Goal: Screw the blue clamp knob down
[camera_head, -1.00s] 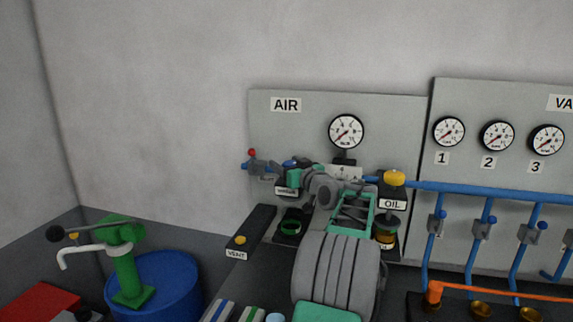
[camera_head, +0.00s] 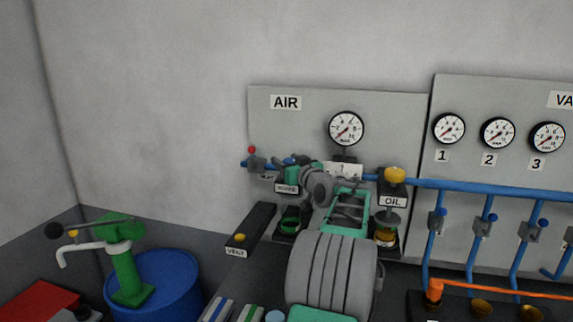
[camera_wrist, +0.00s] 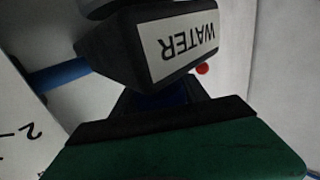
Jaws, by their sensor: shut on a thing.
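The blue clamp knob (camera_head: 290,160) is at the left end of the AIR panel, by the black block labelled WATER (camera_head: 287,188). In the head view my gripper (camera_head: 291,167) is at the knob and covers part of it. In the wrist view a dark blue part, seemingly the knob (camera_wrist: 160,101), shows between the WATER block (camera_wrist: 110,55) and a green finger with a black pad. My gripper (camera_wrist: 160,112) is shut on it. The other finger cannot be made out, and the knob's seating is hidden.
A small red knob (camera_head: 251,150) is left of the gripper on the blue pipe. A pressure gauge (camera_head: 346,128) is above. The OIL block (camera_head: 393,201) with a yellow cap is to the right. A green-rimmed cup (camera_head: 290,221) sits below, beside the VENT box (camera_head: 250,229).

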